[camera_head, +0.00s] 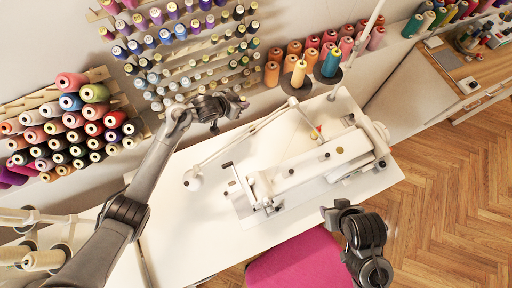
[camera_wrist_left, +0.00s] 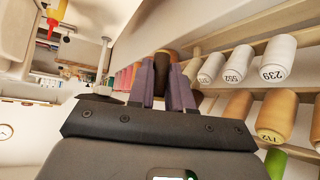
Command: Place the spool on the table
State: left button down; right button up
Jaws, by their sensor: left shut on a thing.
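My left gripper (camera_head: 240,103) is at the back of the table, in front of the wall thread rack. In the left wrist view its purple fingers (camera_wrist_left: 162,92) are shut on a brown spool (camera_wrist_left: 161,72), which shows only partly between them. In the head view I cannot make this spool out. The white table (camera_head: 200,232) lies below and to the right of the left gripper. My right gripper (camera_head: 335,212) is over the table's front right edge; its fingers are too small to read.
A white sewing machine (camera_head: 325,165) fills the table's right half. The table's front left part is clear. Racks of colored spools (camera_head: 75,125) line the wall. A pink chair (camera_head: 297,262) stands in front.

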pick_arm(q)
notch_tip(320, 180, down, 4)
jog(key=b, duration=0.3)
jog(key=shift+w+d, duration=0.15)
jog(key=f, duration=0.1)
send_over(226, 143)
jog(key=s, duration=0.1)
jog(key=f, duration=0.6)
jog(key=shift+s+d+f, duration=0.15)
jog(key=shift+d+f, duration=0.1)
jog(key=shift+f, duration=0.05)
jog(key=shift+s+f, duration=0.1)
jog(key=shift+f, duration=0.35)
jog(key=shift+f+b, duration=0.4)
jog(key=shift+f, duration=1.2)
jog(key=shift+f, duration=0.1)
jog(key=c, duration=1)
grip_release()
